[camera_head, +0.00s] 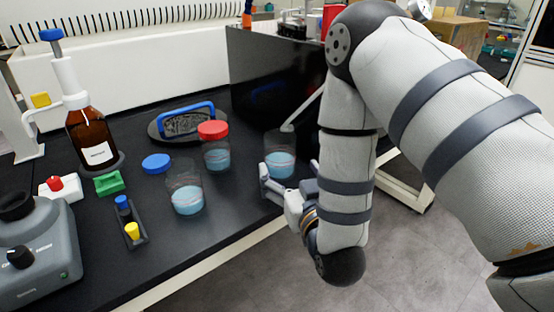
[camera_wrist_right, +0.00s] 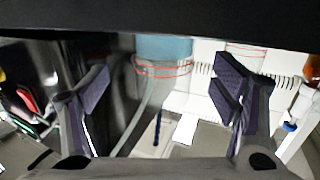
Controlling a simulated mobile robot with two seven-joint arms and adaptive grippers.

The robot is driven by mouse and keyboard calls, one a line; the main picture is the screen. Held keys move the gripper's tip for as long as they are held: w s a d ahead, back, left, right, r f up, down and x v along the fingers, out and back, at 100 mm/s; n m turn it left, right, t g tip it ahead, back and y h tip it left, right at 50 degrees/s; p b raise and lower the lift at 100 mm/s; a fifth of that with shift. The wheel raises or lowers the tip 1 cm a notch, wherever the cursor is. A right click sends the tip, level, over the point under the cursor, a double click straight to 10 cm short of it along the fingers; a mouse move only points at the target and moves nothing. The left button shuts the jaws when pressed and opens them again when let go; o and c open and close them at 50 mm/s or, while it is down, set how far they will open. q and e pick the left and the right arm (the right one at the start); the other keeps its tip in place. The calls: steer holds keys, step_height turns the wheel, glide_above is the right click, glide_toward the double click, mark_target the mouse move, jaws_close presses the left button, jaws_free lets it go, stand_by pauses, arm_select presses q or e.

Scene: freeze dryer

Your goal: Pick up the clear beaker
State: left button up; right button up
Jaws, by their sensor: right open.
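A clear beaker (camera_head: 280,146) with light blue liquid in its lower part stands upright near the right front edge of the black bench. My right gripper (camera_head: 289,177) is open in front of it, with one finger to each side of its base. In the right wrist view the beaker (camera_wrist_right: 163,50) shows between the open fingers (camera_wrist_right: 160,75), with red lines on its wall; I cannot tell whether they touch it. A second clear vessel (camera_head: 186,192) with blue liquid and a red-lidded one (camera_head: 216,152) stand to the left. My left gripper is not in view.
A dark upright panel (camera_head: 268,82) stands behind the beaker. A blue-handled tray (camera_head: 185,122), a blue lid (camera_head: 157,163), a brown bottle (camera_head: 92,140), a small rack (camera_head: 131,232) and a grey device (camera_head: 35,255) fill the bench's left part. The bench's front edge is bare.

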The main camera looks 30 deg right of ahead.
mark_target(284, 165)
steer(key=x, duration=0.6)
steer(key=shift+w+a+f, duration=0.1)
steer(key=shift+w+a, duration=0.1)
steer(key=c, duration=1.4)
